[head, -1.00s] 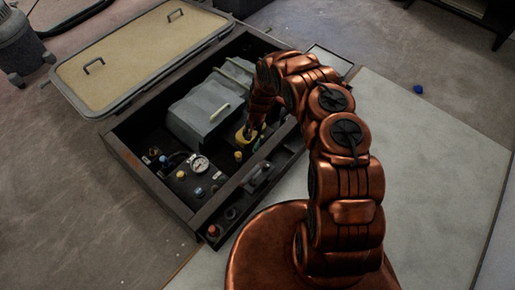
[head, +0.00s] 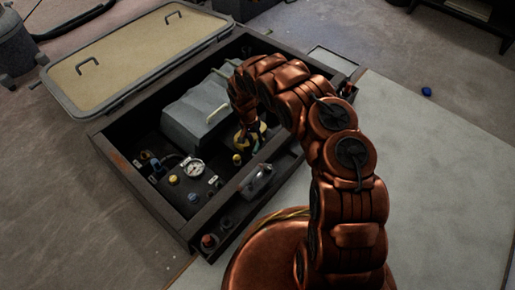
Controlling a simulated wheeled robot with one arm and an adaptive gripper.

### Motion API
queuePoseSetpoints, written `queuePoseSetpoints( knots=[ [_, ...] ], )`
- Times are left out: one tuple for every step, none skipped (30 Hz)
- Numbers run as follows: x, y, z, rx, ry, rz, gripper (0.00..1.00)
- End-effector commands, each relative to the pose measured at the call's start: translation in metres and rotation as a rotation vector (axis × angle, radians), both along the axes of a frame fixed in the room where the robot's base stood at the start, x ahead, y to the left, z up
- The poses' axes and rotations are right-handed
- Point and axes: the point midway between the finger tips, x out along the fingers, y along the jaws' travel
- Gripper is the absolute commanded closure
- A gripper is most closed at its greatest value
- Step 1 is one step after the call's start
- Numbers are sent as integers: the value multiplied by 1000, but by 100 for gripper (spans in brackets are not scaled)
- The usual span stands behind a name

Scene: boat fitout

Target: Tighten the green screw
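My copper-coloured arm reaches over the open hatch box, and my gripper (head: 246,118) points down inside it. It is at a yellow part (head: 240,141) to the right of the grey engine cover (head: 194,115). The fingertips are small and dark here, so I cannot tell whether they are open or shut, or whether they touch the part. A small greenish-blue spot shows beside the fingertips. I cannot make out a green screw clearly; it may be hidden by my gripper or too small to see.
The open box (head: 150,190) has a raised dark rim. A gauge (head: 193,167) and several coloured caps, such as a yellow one (head: 173,179), sit at its near left. The beige lid (head: 130,50) lies open behind. A pale panel (head: 430,170) at right is clear.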

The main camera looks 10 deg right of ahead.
Motion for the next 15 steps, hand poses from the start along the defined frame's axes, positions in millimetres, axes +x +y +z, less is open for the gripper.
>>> queuePoseSetpoints(
  knots=[
    [-2,-1,-12,2,3,-1,65],
    [-2,-2,-16,2,3,-1,65],
    [-3,-3,-23,2,3,-1,65],
    [-4,-3,-27,2,4,0,65],
    [-4,-4,-32,2,3,0,65],
    [-5,-5,-37,2,3,-1,65],
    [-5,-6,-41,2,3,-1,65],
    [-5,-7,-44,1,2,0,65],
    [-5,-7,-47,1,2,0,65],
    [-5,-8,-49,2,1,0,65],
    [-6,-8,-51,1,0,1,65],
    [-6,-8,-52,1,0,1,65],
    [-6,-8,-53,1,0,1,65],
    [-6,-8,-53,1,0,1,65],
    [-6,-8,-53,0,0,1,65]
  ],
)
